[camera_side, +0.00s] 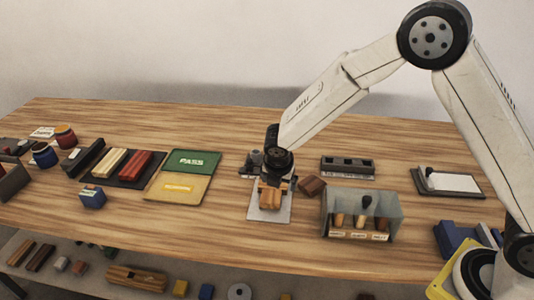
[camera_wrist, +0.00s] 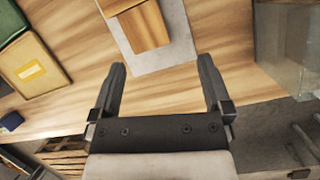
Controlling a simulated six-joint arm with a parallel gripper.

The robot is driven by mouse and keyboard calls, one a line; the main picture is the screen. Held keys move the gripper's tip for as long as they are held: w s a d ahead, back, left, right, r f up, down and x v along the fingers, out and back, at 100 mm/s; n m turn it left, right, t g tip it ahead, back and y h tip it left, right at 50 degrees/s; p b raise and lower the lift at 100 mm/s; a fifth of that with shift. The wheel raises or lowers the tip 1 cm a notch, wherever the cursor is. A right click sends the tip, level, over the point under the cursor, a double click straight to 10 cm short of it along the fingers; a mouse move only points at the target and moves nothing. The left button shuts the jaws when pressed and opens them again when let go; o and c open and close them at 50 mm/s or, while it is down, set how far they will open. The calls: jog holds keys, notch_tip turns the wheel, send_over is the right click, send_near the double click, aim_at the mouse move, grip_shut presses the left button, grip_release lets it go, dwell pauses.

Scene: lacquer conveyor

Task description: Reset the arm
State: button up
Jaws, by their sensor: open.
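My gripper (camera_wrist: 163,82) is open and empty in the wrist view, with its two dark fingers spread apart. In the side view my gripper (camera_side: 272,180) hangs over the middle of the table, at a grey plate (camera_side: 268,214). An orange-brown wooden block (camera_side: 271,197) lies on that plate, just below the gripper in the side view. In the wrist view the block (camera_wrist: 146,27) is on the plate (camera_wrist: 165,58), beyond the fingertips and apart from them. The exact height of the gripper above the block is hard to tell.
A green and yellow PASS mat (camera_side: 193,161) lies to the left. A clear-walled box (camera_side: 362,213) with several brushes or handles stands to the right. A blue block (camera_side: 92,197) is further left. The front middle table is clear.

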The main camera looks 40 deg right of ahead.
jog(key=s+d+r+m+y, duration=0.1)
jog(key=s+d+r+m, duration=0.1)
jog(key=s+m, duration=0.4)
jog(key=s+d+r+m+y, duration=0.1)
jog(key=s+d+r+m, duration=0.1)
jog(key=s+m, duration=0.5)
jog(key=s+d+r+m, duration=0.3)
jog(key=s+m, duration=0.4)
jog(key=m, duration=0.4)
jog(key=shift+d+y, duration=0.3)
jog(key=shift+y, duration=0.1)
jog(key=shift+w, duration=0.1)
